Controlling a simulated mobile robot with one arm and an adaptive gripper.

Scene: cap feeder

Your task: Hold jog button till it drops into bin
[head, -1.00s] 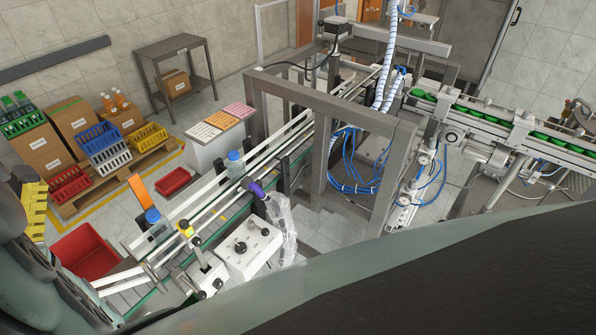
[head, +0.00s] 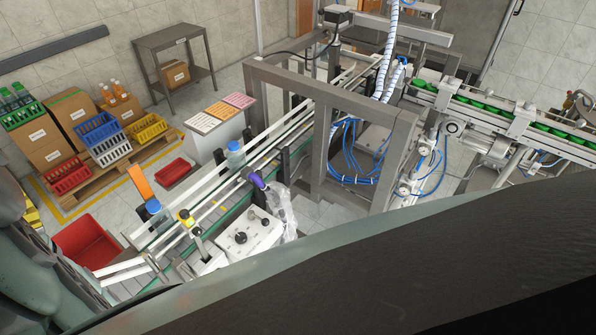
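The conveyor (head: 205,195) runs diagonally down to the lower left. Two clear bottles with blue caps stand on it: one farther up the line (head: 236,158) and one near its lower end (head: 160,220). A large red bin (head: 87,243) sits on the floor at the lower end of the conveyor. A white control box (head: 238,250) with black knobs stands right of the conveyor; I cannot tell which control is the jog button. My gripper is not in view. Parts of my own body cover the left edge and lower right.
A smaller red tray (head: 175,172) lies on the floor behind the conveyor. Crates and cartons stand on a pallet (head: 120,175) at left. A grey frame (head: 400,135) rises right of the conveyor's upper part. A clear plastic bag (head: 282,215) hangs beside the control box.

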